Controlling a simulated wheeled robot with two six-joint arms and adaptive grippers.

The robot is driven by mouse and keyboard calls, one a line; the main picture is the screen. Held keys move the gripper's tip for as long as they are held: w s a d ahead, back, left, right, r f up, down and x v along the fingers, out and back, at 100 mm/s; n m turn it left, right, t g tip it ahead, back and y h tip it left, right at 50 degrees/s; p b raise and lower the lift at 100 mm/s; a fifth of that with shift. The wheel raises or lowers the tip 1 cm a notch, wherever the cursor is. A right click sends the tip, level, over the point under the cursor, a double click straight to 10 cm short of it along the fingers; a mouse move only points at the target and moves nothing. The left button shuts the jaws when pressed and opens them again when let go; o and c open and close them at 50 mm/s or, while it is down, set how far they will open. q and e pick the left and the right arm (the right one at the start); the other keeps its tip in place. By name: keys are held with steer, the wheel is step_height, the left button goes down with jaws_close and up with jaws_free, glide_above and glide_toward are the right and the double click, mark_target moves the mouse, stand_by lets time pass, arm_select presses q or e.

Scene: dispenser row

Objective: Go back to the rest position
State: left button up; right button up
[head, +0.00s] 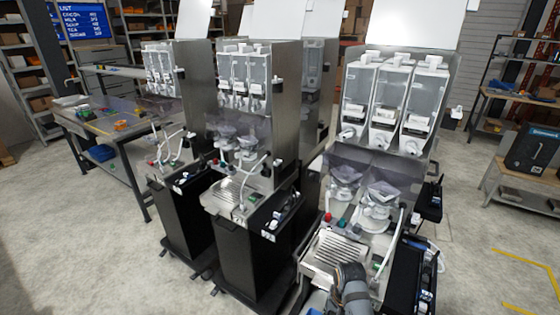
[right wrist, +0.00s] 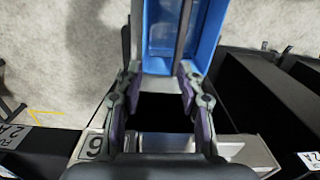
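My right gripper (right wrist: 158,82) shows in the right wrist view with its two dark fingers spread apart. The gap between them is dark, with nothing visibly gripped in it. A blue, open-looking piece (right wrist: 212,30) lies just beyond the fingertips. I cannot tell whether the fingertips touch it. In the head view a grey part of my arm shows at the bottom, in front of the nearest dispenser (head: 385,165); its fingers are not visible there. My left gripper is not in view.
Two more dispensers (head: 245,130) (head: 160,95) stand in a row to the left on black bases. A work table (head: 75,115) with small parts is at the far left. A bench with a black machine (head: 535,150) stands at the right. Grey floor (head: 480,220) is open on the right.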

steer(key=s+d+r+n+t, duration=0.1)
steer(key=s+d+r+n, duration=0.15)
steer(key=s, duration=0.25)
steer(key=s+d+r+n+t+h, duration=0.1)
steer(key=s+d+r+n, duration=0.1)
steer(key=s+r, duration=0.15)
steer(key=s+d+r+n+t, duration=0.2)
steer(key=s+n, duration=0.1)
steer(key=s, duration=0.2)
step_height(320, 180, down, 26)
steer(key=s+d+r+g+b, duration=0.1)
steer(key=s+d+g, duration=0.1)
steer(key=d, duration=0.1)
steer(key=s+f+m+b, duration=0.1)
steer(key=s+f, duration=1.8)
steer(key=shift+d+f+g+b, duration=0.25)
steer(key=shift+d+g+b, duration=0.05)
steer(key=shift+d+g, duration=0.1)
steer(key=shift+s, duration=0.15)
